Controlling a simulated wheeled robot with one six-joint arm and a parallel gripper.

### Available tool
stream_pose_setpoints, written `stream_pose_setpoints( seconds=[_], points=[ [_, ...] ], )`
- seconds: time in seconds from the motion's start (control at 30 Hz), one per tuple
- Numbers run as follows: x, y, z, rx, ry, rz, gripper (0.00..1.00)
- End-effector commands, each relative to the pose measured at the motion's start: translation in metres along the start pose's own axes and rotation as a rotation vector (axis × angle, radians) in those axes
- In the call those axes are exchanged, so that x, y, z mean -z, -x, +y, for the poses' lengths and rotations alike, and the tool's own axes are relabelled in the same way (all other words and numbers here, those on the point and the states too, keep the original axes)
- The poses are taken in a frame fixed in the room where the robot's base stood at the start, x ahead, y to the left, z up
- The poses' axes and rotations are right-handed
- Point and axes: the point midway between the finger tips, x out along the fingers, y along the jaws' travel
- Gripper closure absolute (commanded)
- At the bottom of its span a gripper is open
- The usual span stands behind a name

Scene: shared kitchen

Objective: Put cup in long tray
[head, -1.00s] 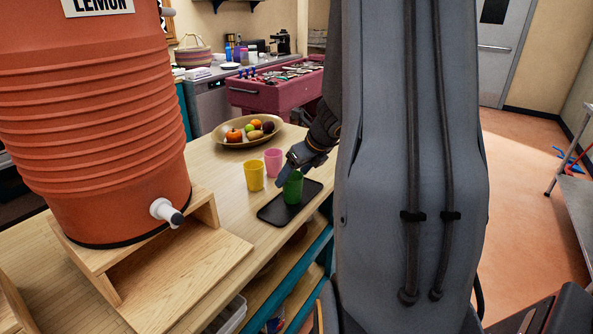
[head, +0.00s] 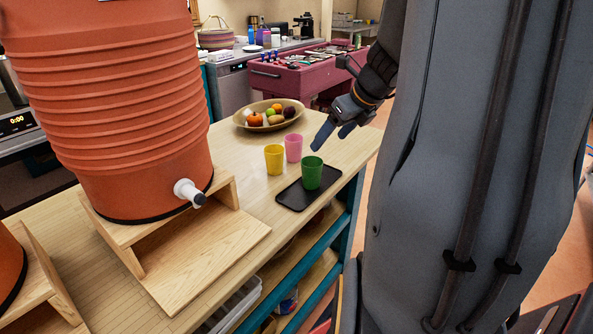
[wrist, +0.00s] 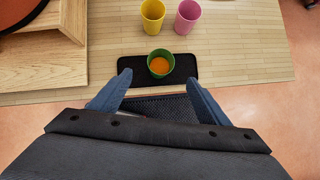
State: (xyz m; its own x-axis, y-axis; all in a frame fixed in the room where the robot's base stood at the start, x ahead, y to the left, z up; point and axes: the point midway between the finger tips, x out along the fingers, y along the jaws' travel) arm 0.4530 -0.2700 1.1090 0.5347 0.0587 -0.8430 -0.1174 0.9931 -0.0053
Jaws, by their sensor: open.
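A green cup (head: 312,173) stands upright on the right part of a long black tray (head: 290,196) on the wooden counter. In the wrist view the green cup (wrist: 160,63) has something orange inside and rests on the black tray (wrist: 184,66). A yellow cup (head: 274,159) and a pink cup (head: 293,148) stand on the counter behind the tray, off it. My gripper (head: 333,133) is open and empty, above and apart from the green cup. Its two blue fingertips (wrist: 160,85) are spread apart in the wrist view.
A large orange drink dispenser (head: 125,120) stands on a wooden stand (head: 200,262) to the left. A bowl of fruit (head: 268,116) sits farther back on the counter. Open shelves lie below the counter's front edge.

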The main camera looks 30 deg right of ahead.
Motion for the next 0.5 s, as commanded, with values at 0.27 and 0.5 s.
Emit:
stream_pose_setpoints(
  seconds=[0.27,0.5],
  points=[
    [0.013,-0.031,0.096,-0.131,0.738,0.118,0.3],
    [0.052,-0.05,0.204,-0.367,1.857,0.165,0.3]
  ],
)
